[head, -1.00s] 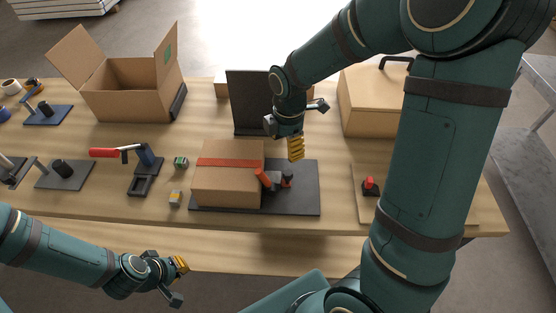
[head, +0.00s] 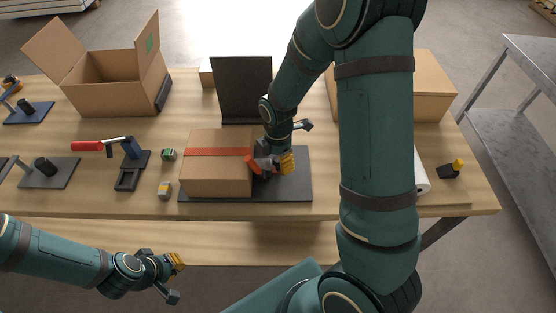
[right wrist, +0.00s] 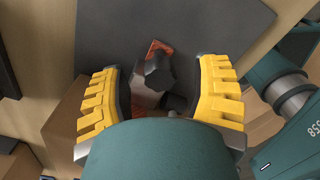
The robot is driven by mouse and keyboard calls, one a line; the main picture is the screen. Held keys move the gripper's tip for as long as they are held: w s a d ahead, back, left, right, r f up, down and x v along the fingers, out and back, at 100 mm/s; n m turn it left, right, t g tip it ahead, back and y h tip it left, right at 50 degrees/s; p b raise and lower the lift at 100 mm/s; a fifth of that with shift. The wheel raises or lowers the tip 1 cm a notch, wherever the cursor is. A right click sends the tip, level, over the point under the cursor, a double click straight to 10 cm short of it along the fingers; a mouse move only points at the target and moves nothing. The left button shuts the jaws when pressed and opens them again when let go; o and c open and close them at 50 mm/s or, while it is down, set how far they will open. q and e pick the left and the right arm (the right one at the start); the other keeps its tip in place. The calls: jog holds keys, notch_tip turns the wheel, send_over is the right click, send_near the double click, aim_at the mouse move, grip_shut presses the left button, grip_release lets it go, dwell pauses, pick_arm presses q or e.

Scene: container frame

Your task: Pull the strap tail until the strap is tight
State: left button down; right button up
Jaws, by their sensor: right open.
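A cardboard box (head: 216,178) sits on a dark base plate (head: 300,185), with an orange-red strap (head: 212,152) across its top. The orange strap tail (head: 250,165) hangs at the box's right side, beside a grey buckle (head: 266,162). My right gripper (head: 283,163) is low at the buckle, right of the box. In the right wrist view its yellow fingers stand apart, with the buckle (right wrist: 147,95), a dark piece and some orange (right wrist: 158,48) between them; contact cannot be told. My left gripper (head: 175,268) is in front of the table, away from everything; its finger gap is hidden.
An open carton (head: 115,85) and an upright dark panel (head: 244,90) stand behind. A red-handled tool on a stand (head: 130,160) and small blocks (head: 164,189) lie left of the box. My right arm covers much of the table's right side.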

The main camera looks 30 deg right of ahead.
jog(key=shift+f, duration=0.25)
grip_shut()
jog(key=shift+s+d, duration=0.65)
jog(key=shift+d, duration=0.4)
jog(key=shift+s+d, duration=0.6)
jog(key=shift+d, duration=0.4)
jog(key=shift+s+d, duration=0.65)
jog(key=shift+d, duration=0.4)
grip_release()
jog(key=shift+r, duration=0.1)
